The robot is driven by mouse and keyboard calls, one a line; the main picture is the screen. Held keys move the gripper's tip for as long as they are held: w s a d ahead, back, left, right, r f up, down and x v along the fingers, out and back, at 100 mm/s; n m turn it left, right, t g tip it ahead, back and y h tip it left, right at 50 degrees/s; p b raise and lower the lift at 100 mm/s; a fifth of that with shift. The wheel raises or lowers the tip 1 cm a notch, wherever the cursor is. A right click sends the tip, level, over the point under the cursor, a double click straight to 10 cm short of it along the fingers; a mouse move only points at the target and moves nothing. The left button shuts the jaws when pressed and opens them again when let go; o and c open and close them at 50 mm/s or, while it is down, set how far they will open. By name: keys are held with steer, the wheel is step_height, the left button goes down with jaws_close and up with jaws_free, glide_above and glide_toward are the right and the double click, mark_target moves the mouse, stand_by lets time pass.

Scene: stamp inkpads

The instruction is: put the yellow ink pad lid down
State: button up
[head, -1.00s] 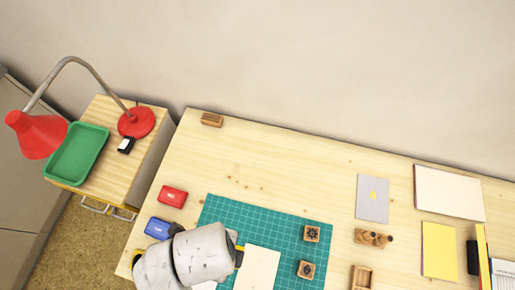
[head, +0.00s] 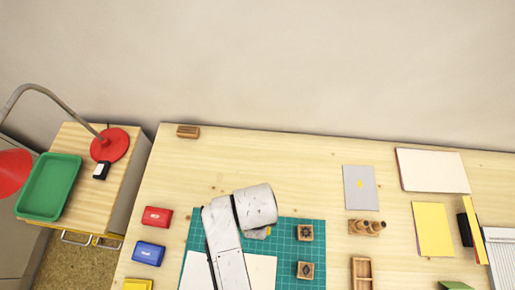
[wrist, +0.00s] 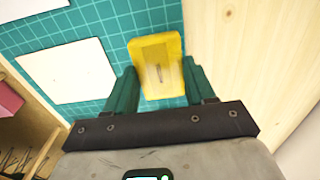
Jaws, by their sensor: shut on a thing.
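My gripper (wrist: 158,88) shows in the wrist view with its teal fingers on both sides of the yellow ink pad lid (wrist: 158,60). It is shut on the lid, which is over the green cutting mat; the height above the mat is hard to tell. In the head view my arm hides the fingers, and only a small yellow bit of the lid (head: 269,230) shows by the wrist. The yellow ink pad (head: 138,284) is partly in view at the bottom left, below the blue ink pad (head: 148,254) and the red ink pad (head: 157,217).
The green cutting mat (head: 288,229) carries pale paper sheets and two wooden stamps (head: 305,232) (head: 305,270) on its right. The wooden table (head: 285,165) is clear behind the mat. A grey card (head: 360,188) and a stamp holder (head: 366,228) stand further right.

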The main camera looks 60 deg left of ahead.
steer(key=shift+w+f+p, duration=0.2)
steer(key=shift+f+p, duration=0.1)
steer(key=shift+f, duration=1.5)
steer(key=shift+f, duration=0.1)
steer(key=o, duration=1)
step_height(320, 180, up, 12)
steer(key=shift+r, duration=0.15)
